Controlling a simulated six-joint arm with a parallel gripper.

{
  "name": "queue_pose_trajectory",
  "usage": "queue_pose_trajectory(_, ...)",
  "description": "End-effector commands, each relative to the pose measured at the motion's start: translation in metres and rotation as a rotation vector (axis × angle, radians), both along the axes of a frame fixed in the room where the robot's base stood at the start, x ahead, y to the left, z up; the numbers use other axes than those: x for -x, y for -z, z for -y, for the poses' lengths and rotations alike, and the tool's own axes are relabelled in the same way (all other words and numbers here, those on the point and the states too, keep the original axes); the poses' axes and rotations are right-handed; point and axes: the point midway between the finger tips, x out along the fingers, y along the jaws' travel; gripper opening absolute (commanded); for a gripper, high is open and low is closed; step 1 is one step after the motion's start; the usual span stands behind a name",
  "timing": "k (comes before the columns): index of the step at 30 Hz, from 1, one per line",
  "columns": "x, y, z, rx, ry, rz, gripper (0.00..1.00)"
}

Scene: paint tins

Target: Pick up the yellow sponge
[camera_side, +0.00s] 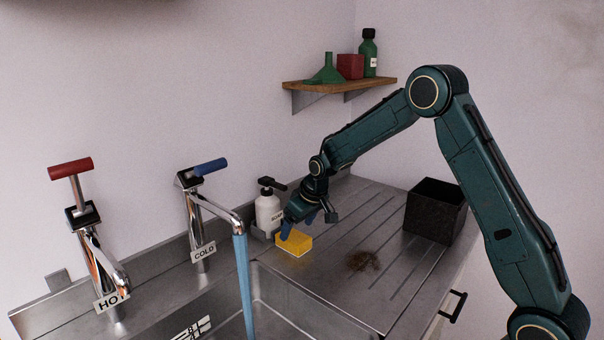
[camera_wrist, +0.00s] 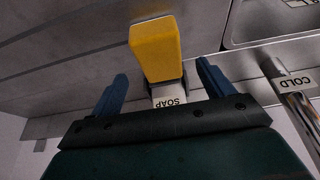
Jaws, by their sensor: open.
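The yellow sponge (camera_side: 294,243) lies on the steel draining board near the sink's back corner, just in front of the soap bottle. In the wrist view the sponge (camera_wrist: 155,49) shows beyond and between my two blue fingers. My gripper (camera_side: 300,226) is open and empty, close above the sponge in the side view. In the wrist view my gripper (camera_wrist: 163,88) has a finger on each side, both apart from the sponge. The side view does not show clearly whether a finger touches it.
A white soap bottle (camera_side: 268,212) with a dark pump stands right behind the sponge. The cold tap (camera_side: 204,218) runs water into the sink (camera_side: 275,290) at left. A black bin (camera_side: 435,212) stands at right. A brown stain (camera_side: 362,261) marks otherwise clear board.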

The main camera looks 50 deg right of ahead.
Motion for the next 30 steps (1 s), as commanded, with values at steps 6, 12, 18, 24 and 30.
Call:
queue_pose_trajectory(6, -0.005, 0.015, -0.001, -0.001, 0.000, -0.003, 0.80)
queue_pose_trajectory(12, -0.013, 0.035, -0.001, -0.001, 0.001, -0.002, 0.80)
queue_pose_trajectory(18, -0.018, 0.047, -0.001, -0.002, 0.001, -0.001, 0.80)
queue_pose_trajectory(24, -0.019, 0.047, -0.001, -0.002, 0.001, 0.000, 0.80)
queue_pose_trajectory(30, -0.019, 0.047, -0.001, -0.002, 0.001, 0.000, 0.80)
